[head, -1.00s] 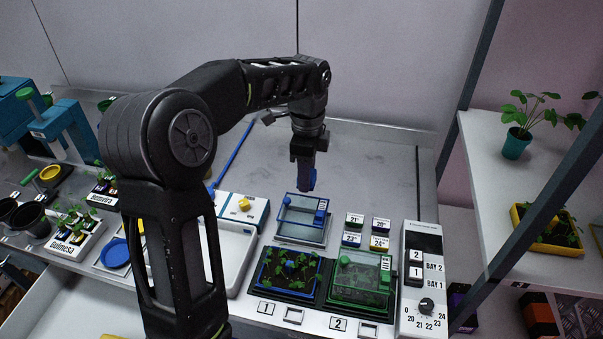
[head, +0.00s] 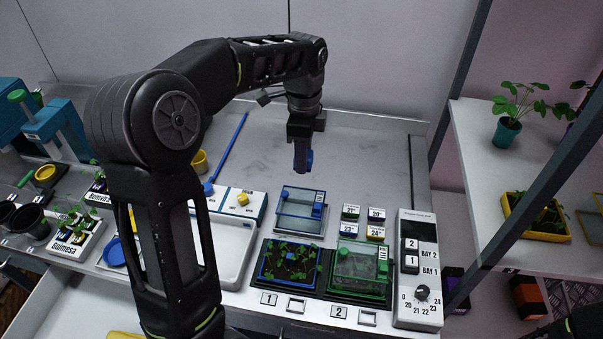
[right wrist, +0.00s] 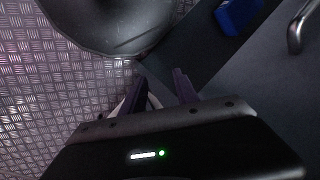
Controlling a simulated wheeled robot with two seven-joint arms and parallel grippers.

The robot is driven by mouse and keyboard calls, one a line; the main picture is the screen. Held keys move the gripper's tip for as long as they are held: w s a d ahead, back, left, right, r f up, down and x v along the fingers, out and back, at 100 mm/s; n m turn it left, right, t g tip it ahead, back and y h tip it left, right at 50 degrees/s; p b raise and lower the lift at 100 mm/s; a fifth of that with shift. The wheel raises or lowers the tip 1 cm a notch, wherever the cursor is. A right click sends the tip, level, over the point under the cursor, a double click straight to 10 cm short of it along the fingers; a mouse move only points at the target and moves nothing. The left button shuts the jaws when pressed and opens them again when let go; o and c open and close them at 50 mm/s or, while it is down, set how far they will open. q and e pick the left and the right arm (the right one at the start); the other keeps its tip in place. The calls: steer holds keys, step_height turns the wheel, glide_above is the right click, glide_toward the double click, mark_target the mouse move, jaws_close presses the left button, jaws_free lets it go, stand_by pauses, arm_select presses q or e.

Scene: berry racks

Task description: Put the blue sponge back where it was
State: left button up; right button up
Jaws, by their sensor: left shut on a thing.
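My left gripper (head: 302,160) hangs fingers-down above the bench, behind and above a clear box with a blue handle (head: 318,209).
A blue-framed seedling tray (head: 262,272) and a green-covered one (head: 362,292) stand in front of the clear box. Number tiles (head: 349,212) and a control panel (head: 416,300) are to the right. The bench behind is mostly bare. A blue block (right wrist: 238,14) shows in the right wrist view.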

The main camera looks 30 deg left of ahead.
arm_select(q)
steer(key=shift+w+d+f+n, duration=0.1)
steer(key=shift+d+f+n, duration=0.1)
steer(key=shift+d+n, duration=0.25)
steer(key=w+d+f+n+b, duration=0.1)
steer(key=w+d+f+n, duration=0.1)
steer(key=d+n, duration=0.8)
steer(key=f+n, duration=0.1)
steer(key=n, duration=0.2)
steer(key=shift+d+f+b, duration=0.2)
steer(key=shift+d+b, duration=0.1)
steer(key=shift+d, duration=0.05)
